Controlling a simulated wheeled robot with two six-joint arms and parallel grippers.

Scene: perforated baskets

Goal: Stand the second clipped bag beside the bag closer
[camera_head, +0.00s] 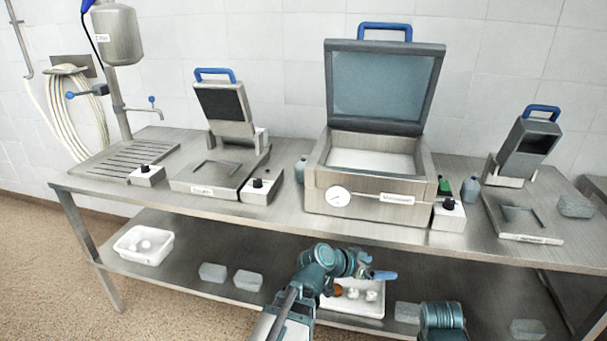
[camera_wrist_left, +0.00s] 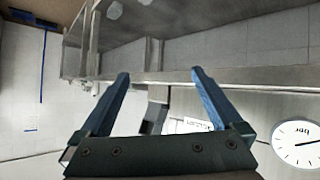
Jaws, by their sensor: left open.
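I cannot pick out a clipped bag for certain in either view. No machine label reads clearly enough to tell which one is the bag closer. A left machine (camera_head: 222,108) with a blue handle and dark plate stands left of centre, and a similar right machine (camera_head: 529,147) stands at the right. My left gripper (camera_head: 376,266) is in front of the bench's front edge, above a lower-shelf bin. In the left wrist view its blue fingers (camera_wrist_left: 160,85) are spread, with nothing seen between them. My right gripper is out of view; only part of that arm shows.
A large open-lidded machine (camera_head: 375,197) with a gauge (camera_head: 338,197) fills the middle bench. A white bin (camera_head: 125,249) holds pale round items; another bin (camera_head: 370,309) holds small orange and clear items. Grey blocks (camera_head: 248,280) lie on the lower shelf. Small bottles flank the large machine.

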